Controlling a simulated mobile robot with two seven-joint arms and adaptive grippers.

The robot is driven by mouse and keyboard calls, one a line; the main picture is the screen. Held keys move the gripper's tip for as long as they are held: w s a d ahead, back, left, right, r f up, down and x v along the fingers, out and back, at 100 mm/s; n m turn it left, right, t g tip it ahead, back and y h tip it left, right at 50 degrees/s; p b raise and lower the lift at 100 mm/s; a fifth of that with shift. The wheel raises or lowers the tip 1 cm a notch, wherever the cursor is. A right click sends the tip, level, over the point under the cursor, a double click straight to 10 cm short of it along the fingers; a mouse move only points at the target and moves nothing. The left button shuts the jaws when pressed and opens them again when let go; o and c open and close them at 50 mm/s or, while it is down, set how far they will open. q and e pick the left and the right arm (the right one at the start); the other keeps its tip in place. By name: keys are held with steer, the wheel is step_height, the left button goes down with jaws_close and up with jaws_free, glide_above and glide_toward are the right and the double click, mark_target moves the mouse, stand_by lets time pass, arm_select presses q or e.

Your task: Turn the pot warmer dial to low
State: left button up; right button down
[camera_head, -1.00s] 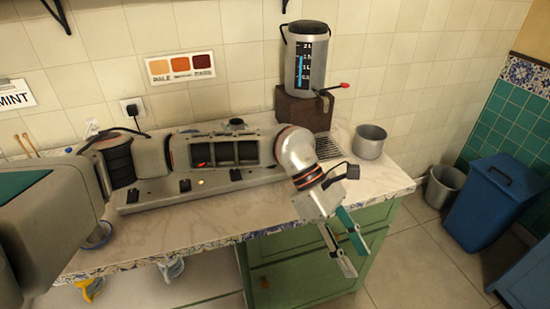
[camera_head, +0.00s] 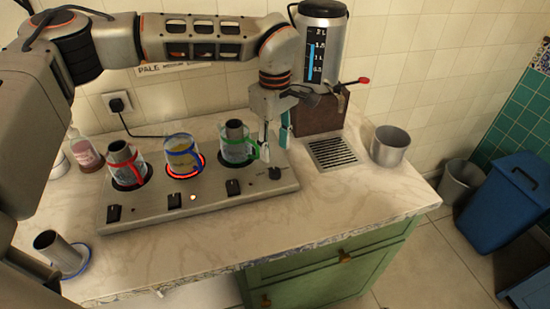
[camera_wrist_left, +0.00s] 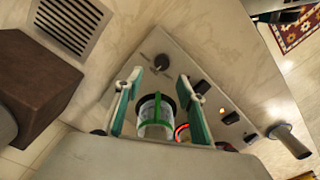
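The pot warmer (camera_head: 225,195) is a long grey base on the counter with several knobs along its front. A dark dial (camera_head: 274,172) sits at its right end, and it also shows in the wrist view (camera_wrist_left: 161,62). My left gripper (camera_head: 274,144) points down just behind and above this dial, apart from it. In the wrist view the two green-padded fingers of my left gripper (camera_wrist_left: 159,77) are spread and empty. A glass with a green handle (camera_head: 237,146) stands close to the left of the fingers. My right gripper is not in view.
Glasses with a blue handle (camera_head: 181,155) and a red handle (camera_head: 125,165) stand on the warmer; a ring under the blue one glows red. A dispenser (camera_head: 318,50) stands behind right on a brown block (camera_head: 318,115). A metal pot (camera_head: 389,146) is at right.

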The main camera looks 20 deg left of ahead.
mark_target(275, 171)
arm_select(q)
steer(key=f, duration=0.7)
steer(key=shift+s+d+f, duration=0.1)
steer(key=shift+s, duration=0.15)
steer(key=c, duration=1.1)
